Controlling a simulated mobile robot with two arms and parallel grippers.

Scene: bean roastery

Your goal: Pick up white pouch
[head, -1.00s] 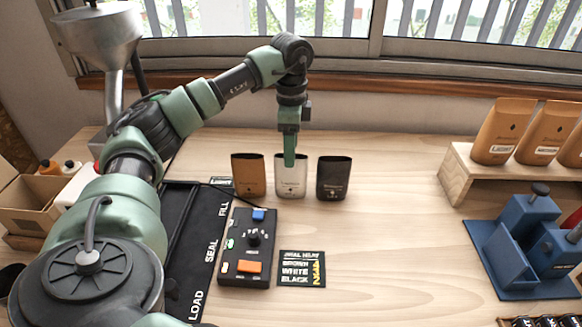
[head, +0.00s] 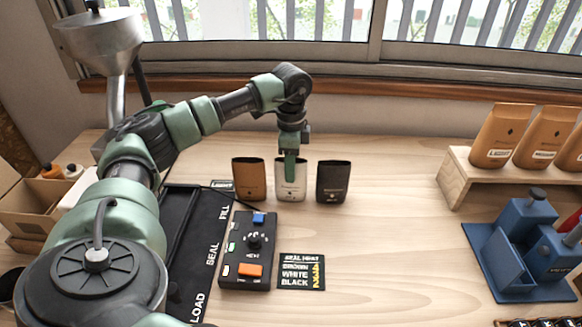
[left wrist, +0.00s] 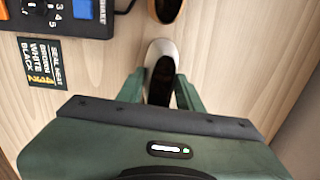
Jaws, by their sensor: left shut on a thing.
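The white pouch (head: 291,192) stands upright on the wooden table between a brown pouch (head: 249,179) and a black pouch (head: 333,182). My left gripper (head: 290,172) points down at the white pouch from above and covers part of its upper front. In the left wrist view the white pouch (left wrist: 161,50) shows its open, dark mouth between the two green fingers (left wrist: 160,92). The gripper is shut on the white pouch, which appears to rest on the table still. My right gripper is not in view.
The sealer control box (head: 248,250) with knob and buttons stands in front of the pouches, beside a black mat (head: 200,240) and a label card (head: 302,271). A blue device (head: 527,245) and a wooden shelf (head: 459,178) stand at right. The table's middle right is clear.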

